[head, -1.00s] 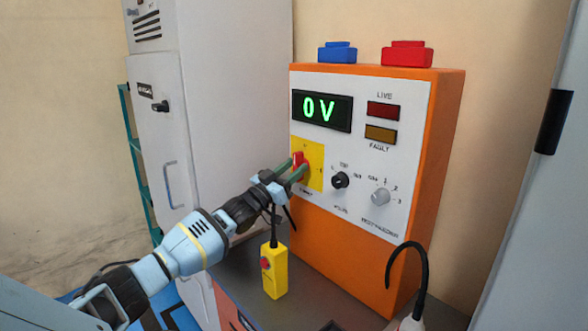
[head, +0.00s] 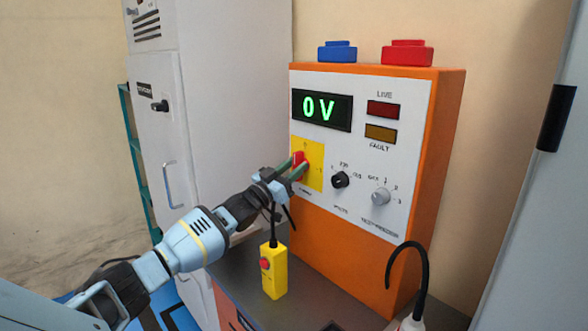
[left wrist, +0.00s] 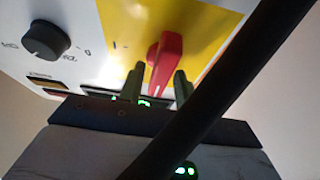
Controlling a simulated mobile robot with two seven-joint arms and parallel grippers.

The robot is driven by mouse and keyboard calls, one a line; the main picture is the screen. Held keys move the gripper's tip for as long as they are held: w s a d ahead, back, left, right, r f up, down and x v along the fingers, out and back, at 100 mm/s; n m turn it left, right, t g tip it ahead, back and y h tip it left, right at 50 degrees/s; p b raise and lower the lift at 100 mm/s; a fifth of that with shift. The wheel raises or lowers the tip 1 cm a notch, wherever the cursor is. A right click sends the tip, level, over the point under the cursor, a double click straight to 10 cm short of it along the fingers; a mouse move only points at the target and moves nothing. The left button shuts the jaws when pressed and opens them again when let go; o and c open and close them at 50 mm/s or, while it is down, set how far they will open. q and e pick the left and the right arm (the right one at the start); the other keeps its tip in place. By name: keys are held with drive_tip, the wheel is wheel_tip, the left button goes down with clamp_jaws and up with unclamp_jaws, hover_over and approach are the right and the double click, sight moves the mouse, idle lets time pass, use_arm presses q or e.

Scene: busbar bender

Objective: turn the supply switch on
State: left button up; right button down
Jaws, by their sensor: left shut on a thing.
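The supply switch is a red handle (head: 299,160) on a yellow plate (head: 315,166) on the white front of an orange cabinet (head: 440,150). The display (head: 322,110) reads 0 V, and the LIVE lamp (head: 382,109) looks dark red. My left gripper (head: 298,171) is at the switch, its green fingers on either side of the red handle. In the left wrist view the red handle (left wrist: 166,60) shows between the fingertips (left wrist: 157,88), and a dark bar crosses the picture in front. My right gripper is not in view.
A black knob (head: 341,180) and a grey knob (head: 381,197) sit right of the switch. A yellow pendant (head: 273,272) with a red button is below my left gripper. A black hooked cable (head: 408,246) rises at the front right. A grey cabinet (head: 230,110) stands at left.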

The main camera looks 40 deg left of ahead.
use_arm(q)
drive_tip(key=m+h+b, duration=0.1)
drive_tip(key=m+h, duration=0.1)
drive_tip(key=m, duration=0.2)
drive_tip(key=shift+f, duration=0.1)
drive_tip(key=m+g+h, duration=0.1)
drive_tip(key=m, duration=0.2)
drive_tip(key=shift+m+h+b, duration=0.3)
drive_tip(key=shift+m+b, duration=0.1)
drive_tip(key=m+g+h, duration=0.1)
drive_tip(key=m, duration=0.2)
drive_tip(key=shift+m+h, duration=0.3)
drive_tip(key=m, duration=0.1)
drive_tip(key=m+g, duration=0.1)
drive_tip(key=m, duration=0.1)
drive_tip(key=shift+r+g+h, duration=0.2)
drive_tip(key=shift+g+h, duration=0.1)
drive_tip(key=m, duration=0.2)
drive_tip(key=m+g+p, duration=0.1)
drive_tip(key=m, duration=0.2)
drive_tip(key=shift+d+g, duration=0.1)
drive_tip(key=shift+g, duration=0.2)
drive_tip(key=shift+f+m+g+p, duration=0.15)
drive_tip(key=shift+m+g+p, duration=0.3)
drive_tip(key=shift+m, duration=0.65)
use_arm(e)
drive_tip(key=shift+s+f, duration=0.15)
use_arm(q)
drive_tip(key=shift+f, duration=0.1)
drive_tip(key=o, duration=0.6)
